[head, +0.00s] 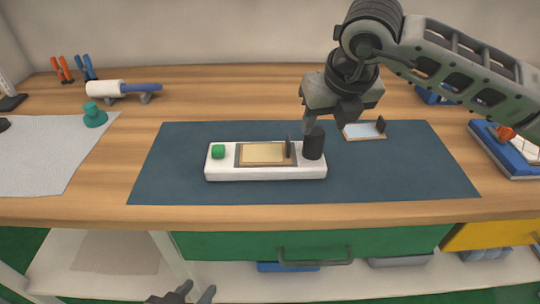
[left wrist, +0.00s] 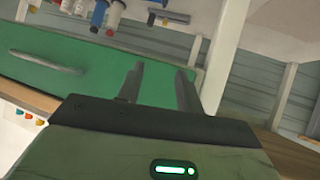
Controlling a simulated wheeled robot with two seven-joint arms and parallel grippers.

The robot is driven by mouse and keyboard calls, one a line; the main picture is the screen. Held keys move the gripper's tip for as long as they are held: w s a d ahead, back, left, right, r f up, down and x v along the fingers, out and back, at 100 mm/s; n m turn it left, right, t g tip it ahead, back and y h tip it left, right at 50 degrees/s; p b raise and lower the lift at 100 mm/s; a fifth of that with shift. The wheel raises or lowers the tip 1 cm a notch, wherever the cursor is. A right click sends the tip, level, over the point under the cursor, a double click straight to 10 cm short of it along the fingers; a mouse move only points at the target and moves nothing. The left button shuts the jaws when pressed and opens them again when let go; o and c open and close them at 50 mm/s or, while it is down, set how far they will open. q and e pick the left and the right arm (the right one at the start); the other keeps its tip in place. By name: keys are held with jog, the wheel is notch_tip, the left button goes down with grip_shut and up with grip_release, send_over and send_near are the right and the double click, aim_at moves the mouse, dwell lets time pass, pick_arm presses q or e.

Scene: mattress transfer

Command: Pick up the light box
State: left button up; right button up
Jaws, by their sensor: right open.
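The light box (head: 265,172) is a long white block lying on the dark blue mat (head: 400,175). It has a green button (head: 218,152) at its left end, a wood-framed pale yellow panel (head: 262,155) with a dark upright tab in the middle, and a black cylinder (head: 313,146) at its right end. My right gripper (head: 327,122) is open and empty, just above and behind the black cylinder; whether a finger touches it I cannot tell. My left gripper (head: 185,294) is low in front of the bench, with its fingers apart and empty, also in the left wrist view (left wrist: 160,82).
A blue tray (head: 505,155) is at right. The front mat is clear.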

aim_at(316, 133)
jog(key=x, duration=0.2)
jog(key=p+x, duration=0.1)
jog(key=x, duration=0.4)
jog(key=shift+w+a, duration=0.2)
jog(key=shift+a, duration=0.1)
grip_shut()
jog(key=c, duration=1)
grip_release()
jog(key=shift+r, duration=0.1)
jog(key=shift+c, duration=0.2)
